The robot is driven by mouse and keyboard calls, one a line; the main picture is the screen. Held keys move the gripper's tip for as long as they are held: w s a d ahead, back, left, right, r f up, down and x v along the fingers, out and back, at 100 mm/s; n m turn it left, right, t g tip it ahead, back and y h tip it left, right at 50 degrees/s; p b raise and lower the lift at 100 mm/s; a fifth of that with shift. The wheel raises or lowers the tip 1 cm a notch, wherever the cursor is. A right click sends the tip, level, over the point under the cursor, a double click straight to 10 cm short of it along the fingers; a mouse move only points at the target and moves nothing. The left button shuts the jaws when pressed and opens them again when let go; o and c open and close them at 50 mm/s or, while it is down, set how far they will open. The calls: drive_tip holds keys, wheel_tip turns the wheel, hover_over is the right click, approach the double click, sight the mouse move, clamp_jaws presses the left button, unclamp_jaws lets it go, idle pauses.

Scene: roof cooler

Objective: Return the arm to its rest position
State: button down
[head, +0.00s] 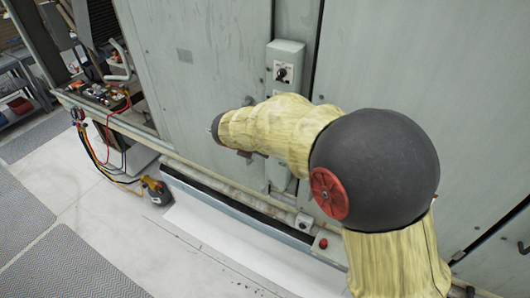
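My arm reaches from the lower right toward the middle of the head view. It has a pale yellow sleeve, a large black round joint and a red disc on that joint. The forearm points left in front of a grey-green cabinet (400,60) and ends in a dark wrist part. A small reddish-brown part shows just under the forearm. I cannot make out any gripper fingers; they are hidden or out of sight, and so is anything they may hold.
A switch box (285,72) is mounted on the cabinet behind the forearm. A red button (323,243) sits low near the cabinet base. At left, a bench (98,88) holds tools and wires, with cables hanging to a dark device (157,190) on the floor. The pale floor (95,205) at left is mostly clear.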

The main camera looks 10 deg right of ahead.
idle(0.3)
drive_tip(key=s+d+f+m+y+b, duration=0.1)
drive_tip(key=s+d+f+m+b, duration=0.2)
drive_tip(key=s+f+m+b, duration=0.3)
drive_tip(key=s+d+f+m+y+b, duration=0.2)
drive_tip(key=s+f+m+b, duration=0.4)
drive_tip(key=s+m+b, duration=0.7)
drive_tip(key=s+d+f+m+y+b, duration=0.1)
drive_tip(key=s+d+f+m+b, duration=0.4)
drive_tip(key=s+m+b, duration=0.4)
drive_tip(key=s+f, duration=0.1)
drive_tip(key=s, duration=0.6)
drive_tip(key=shift+s+m+g+y, duration=0.2)
drive_tip(key=shift+m+g+y, duration=0.1)
drive_tip(key=shift+m+y, duration=0.1)
drive_tip(key=c, duration=2.6)
unclamp_jaws()
drive_tip(key=shift+d, duration=0.1)
